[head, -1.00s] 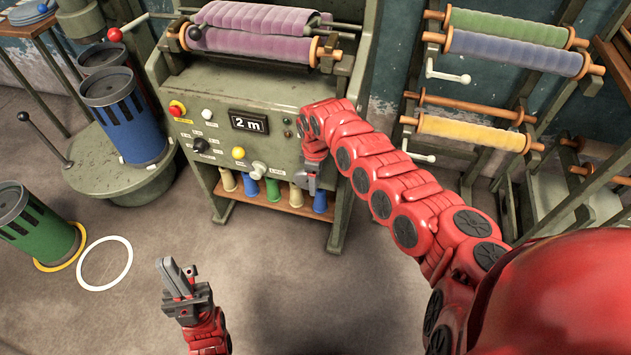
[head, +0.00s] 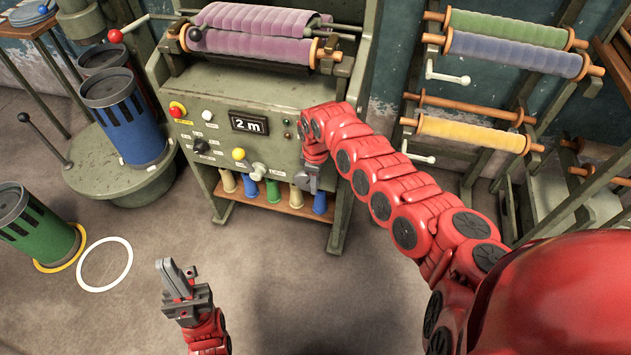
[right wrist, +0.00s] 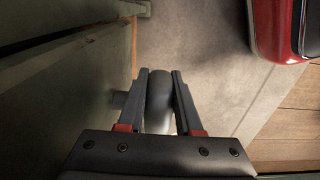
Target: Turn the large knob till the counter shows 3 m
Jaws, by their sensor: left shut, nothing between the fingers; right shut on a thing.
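The counter (head: 249,122) on the green machine's front panel reads "2 m". My right gripper (head: 310,184) is at the right side of that panel, fingers pointing down. In the right wrist view its fingers (right wrist: 161,88) are shut on a grey rounded knob (right wrist: 159,100), with a short stub towards the panel; it appears to be the large knob. In the head view my gripper hides it. My left gripper (head: 166,276) is shut and empty above the floor.
Purple cloth (head: 258,43) is on the rollers above the panel. Red (head: 177,110), white and yellow (head: 239,154) buttons are near the counter. Several coloured spools (head: 273,190) stand on the shelf below. Green (head: 38,228) and blue (head: 124,117) canisters are at left. The middle floor is clear.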

